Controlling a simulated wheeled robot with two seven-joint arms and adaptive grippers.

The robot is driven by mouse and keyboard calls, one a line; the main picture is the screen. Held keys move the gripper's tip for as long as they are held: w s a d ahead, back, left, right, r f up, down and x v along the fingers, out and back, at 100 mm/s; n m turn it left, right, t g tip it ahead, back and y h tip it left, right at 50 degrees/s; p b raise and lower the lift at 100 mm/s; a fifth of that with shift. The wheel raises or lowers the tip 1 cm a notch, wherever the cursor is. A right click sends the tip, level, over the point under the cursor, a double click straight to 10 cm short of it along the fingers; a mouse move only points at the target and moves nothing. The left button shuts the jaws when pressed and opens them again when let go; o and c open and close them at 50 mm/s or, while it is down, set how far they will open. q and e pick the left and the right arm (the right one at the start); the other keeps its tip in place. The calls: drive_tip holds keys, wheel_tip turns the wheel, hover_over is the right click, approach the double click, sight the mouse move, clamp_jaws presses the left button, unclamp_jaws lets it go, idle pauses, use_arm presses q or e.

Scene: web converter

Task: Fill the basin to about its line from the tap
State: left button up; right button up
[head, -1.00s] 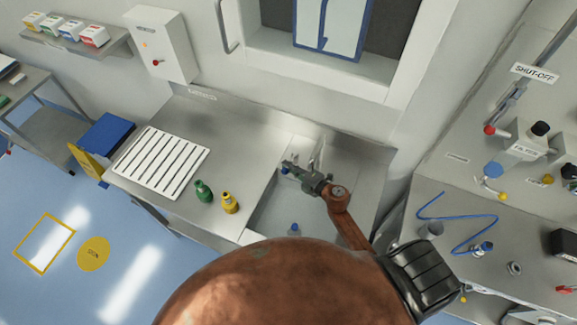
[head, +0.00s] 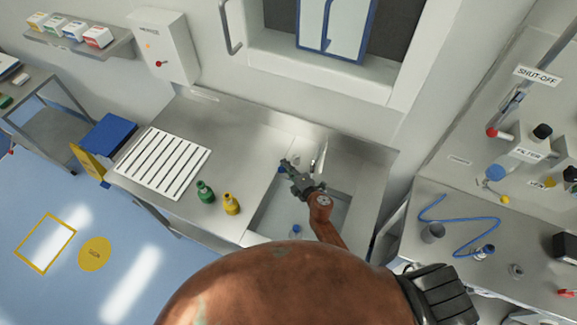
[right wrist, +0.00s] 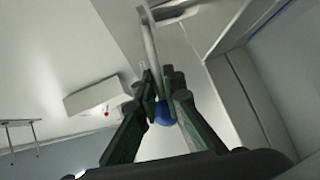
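The basin (head: 255,222) is sunk into the steel counter, with a pale floor; its line and any water level cannot be made out. The tap (head: 319,158) stands at its back edge and shows as a pale bent pipe in the right wrist view (right wrist: 150,45). A blue knob (head: 281,170) is at my right gripper (head: 288,165). In the right wrist view the blue knob (right wrist: 163,114) shows between the green fingers (right wrist: 165,90), which are close together; grip on it is unclear. A small blue-topped piece (head: 296,230) is in the basin. My left gripper is out of view.
A green bottle (head: 205,191) and a yellow bottle (head: 231,204) stand left of the basin, near the counter's front edge. A white slotted rack (head: 160,162) lies further left. A side bench with a blue hose (head: 455,225) and fittings is at the right.

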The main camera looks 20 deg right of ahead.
drive_tip(key=o, duration=0.4)
drive_tip(key=shift+d, duration=0.1)
drive_tip(key=v, duration=1.2)
drive_tip(key=shift+s, duration=0.1)
drive_tip(key=shift+f, duration=0.1)
